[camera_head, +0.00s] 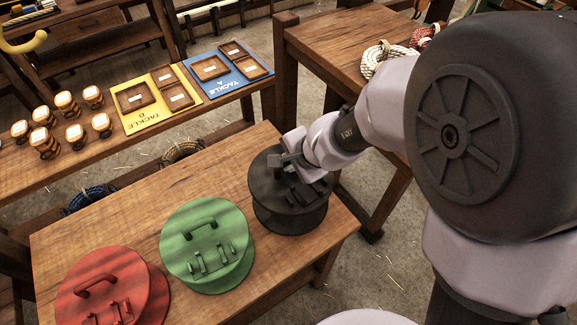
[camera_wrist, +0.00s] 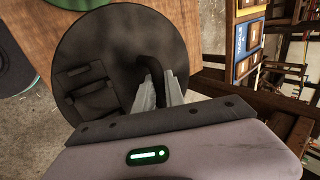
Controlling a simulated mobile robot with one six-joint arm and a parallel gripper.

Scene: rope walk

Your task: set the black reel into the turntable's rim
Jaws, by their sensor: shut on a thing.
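The black reel (camera_head: 288,214) is upright at the right end of the near wooden table (camera_head: 136,218). I cannot tell whether its base touches the tabletop. My gripper (camera_head: 291,163) is over the reel's top and shut on its handle. In the wrist view the black reel (camera_wrist: 104,48) fills the upper left, and its bent handle lies between the two grey fingers of my gripper (camera_wrist: 160,86). The reel's far side and underside are hidden. I see no turntable in either view.
A green reel (camera_head: 207,278) and a red reel (camera_head: 150,303) stand left of the black one. A bench behind holds several small capped spools (camera_head: 67,102), a yellow tackle board (camera_head: 134,123) and a blue one (camera_head: 211,88). Another wooden table (camera_head: 332,40) bears coiled rope (camera_head: 381,57).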

